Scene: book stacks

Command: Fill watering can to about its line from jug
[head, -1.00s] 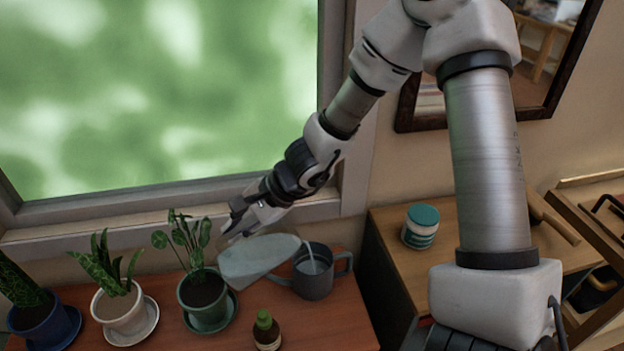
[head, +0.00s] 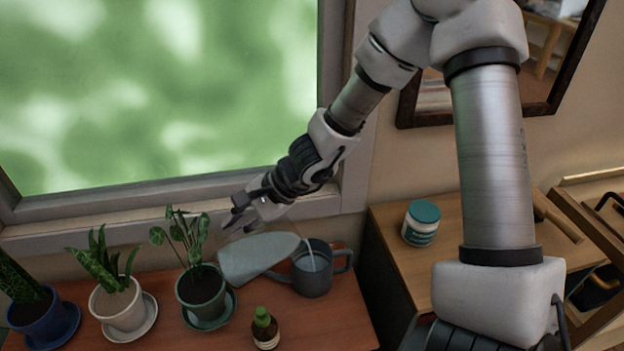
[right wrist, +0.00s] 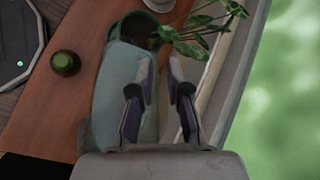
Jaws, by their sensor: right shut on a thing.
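The jug (head: 258,256), pale and translucent, is tilted nearly onto its side with its mouth to the right, over the watering can. My right gripper (head: 240,214) is shut on the jug at its back left end. The jug also shows in the right wrist view (right wrist: 122,85), beside my fingers. The grey watering can (head: 313,281) stands upright on the wooden surface, its handle to the right. A pale stream (head: 311,262) falls from the jug into the can. The water level and the line in the can cannot be made out. My left gripper is not in view.
A green-potted plant (head: 204,294), a white-potted plant (head: 118,306) and a blue-potted plant (head: 45,318) stand to the left. A green-capped bottle (head: 265,329) stands in front of the jug. A teal-lidded jar (head: 421,224) stands on the cabinet at right. The window is behind.

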